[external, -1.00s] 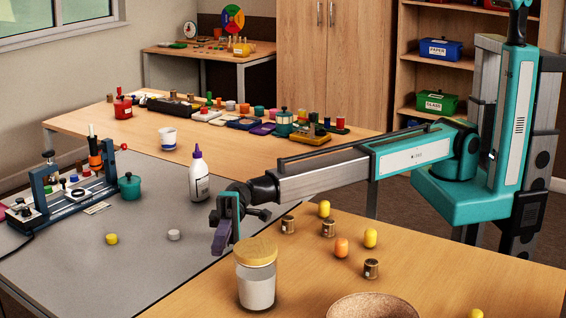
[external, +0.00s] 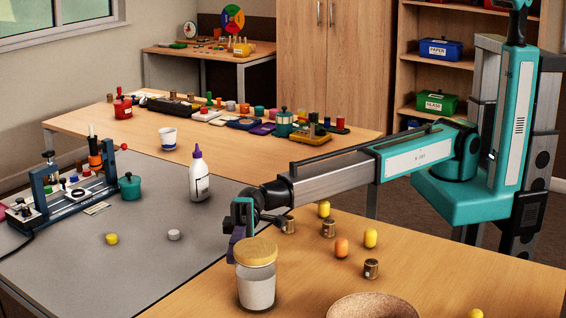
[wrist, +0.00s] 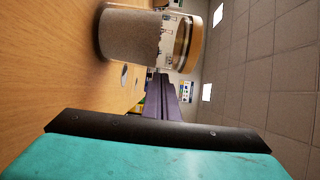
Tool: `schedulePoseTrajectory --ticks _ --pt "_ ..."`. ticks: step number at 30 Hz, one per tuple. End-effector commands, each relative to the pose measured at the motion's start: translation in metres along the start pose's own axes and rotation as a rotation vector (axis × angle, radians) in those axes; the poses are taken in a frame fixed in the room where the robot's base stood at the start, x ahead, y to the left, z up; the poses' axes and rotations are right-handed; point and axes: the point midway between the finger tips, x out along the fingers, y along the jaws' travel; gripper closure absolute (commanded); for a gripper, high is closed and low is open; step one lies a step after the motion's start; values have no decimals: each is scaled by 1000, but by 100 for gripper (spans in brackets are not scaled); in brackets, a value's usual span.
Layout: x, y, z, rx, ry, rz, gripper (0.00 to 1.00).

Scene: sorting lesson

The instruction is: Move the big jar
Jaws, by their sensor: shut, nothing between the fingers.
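The big jar (external: 257,287) is clear with pale contents and a wooden lid. It stands upright near the left edge of the wooden table. In the wrist view the jar (wrist: 130,35) lies sideways across the top of the picture, close to the camera. My gripper (external: 236,240) is just behind and left of the jar's lid, which partly hides it. Its purple fingers (wrist: 161,100) are together and empty in the wrist view. I see no contact between the fingers and the jar.
A cork-coloured bowl (external: 373,308) sits right of the jar. Small metal cups (external: 371,268) and yellow and orange egg-shaped pieces (external: 342,247) lie behind it. A white bottle (external: 199,178) stands on the grey mat (external: 150,262), which has free room at its front.

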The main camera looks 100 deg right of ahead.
Motion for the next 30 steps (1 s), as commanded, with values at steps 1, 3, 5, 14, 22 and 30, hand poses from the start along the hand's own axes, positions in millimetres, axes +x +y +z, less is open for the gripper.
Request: schedulePoseTrajectory --ticks 1,3,5,14,22,30 --pt "0 0 0 0 0 0 100" --pt "0 0 0 0 0 0 100" --pt "0 0 1 0 0 0 100" --pt "6 2 27 0 -2 0 100" --pt "8 0 33 1 -1 0 100" --pt "7 0 32 0 -1 0 100"
